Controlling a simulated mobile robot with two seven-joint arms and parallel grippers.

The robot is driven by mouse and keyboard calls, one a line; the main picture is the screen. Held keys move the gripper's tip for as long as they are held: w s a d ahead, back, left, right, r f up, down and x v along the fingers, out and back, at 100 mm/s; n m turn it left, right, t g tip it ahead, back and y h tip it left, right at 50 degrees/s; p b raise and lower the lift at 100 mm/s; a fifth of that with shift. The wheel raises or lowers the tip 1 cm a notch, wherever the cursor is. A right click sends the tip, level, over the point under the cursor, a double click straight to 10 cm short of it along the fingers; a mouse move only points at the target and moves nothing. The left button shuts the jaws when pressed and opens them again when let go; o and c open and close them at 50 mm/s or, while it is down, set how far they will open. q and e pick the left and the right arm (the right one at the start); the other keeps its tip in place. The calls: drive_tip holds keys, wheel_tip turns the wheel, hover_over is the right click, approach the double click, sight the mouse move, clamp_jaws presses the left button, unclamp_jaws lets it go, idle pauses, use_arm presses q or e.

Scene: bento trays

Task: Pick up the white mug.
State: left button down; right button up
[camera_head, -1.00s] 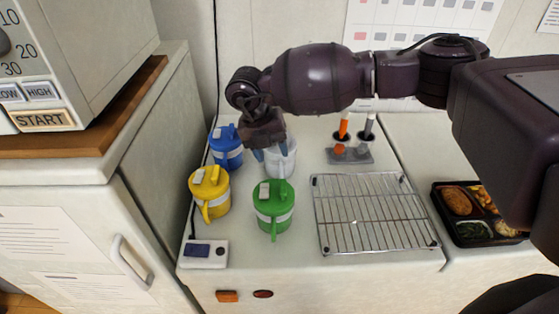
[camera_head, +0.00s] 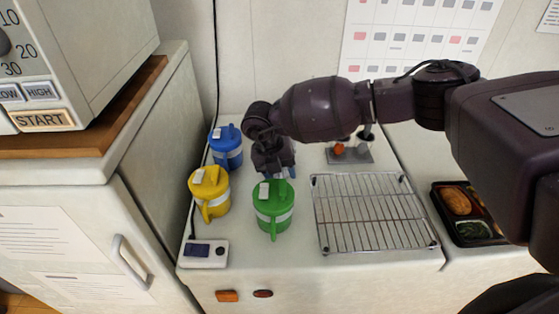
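My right gripper (camera_head: 274,172) points down behind the green mug (camera_head: 272,212), at the spot where the white mug stood in the earlier frame. The white mug is hidden behind the gripper, or almost so, and I cannot make out its outline. The fingers are small and dark here, so I cannot tell whether they are open, or closed on the mug. My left gripper is not in view.
A blue mug (camera_head: 227,150) and a yellow mug (camera_head: 208,196) stand to the left. A wire rack (camera_head: 370,215) lies to the right, with a small holder (camera_head: 350,154) behind it. A bento tray (camera_head: 440,210) is at the far right. A small grey device (camera_head: 203,254) sits at the front left.

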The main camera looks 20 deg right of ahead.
clamp_jaws()
drive_tip(key=shift+s+f, duration=0.1)
idle(0.3)
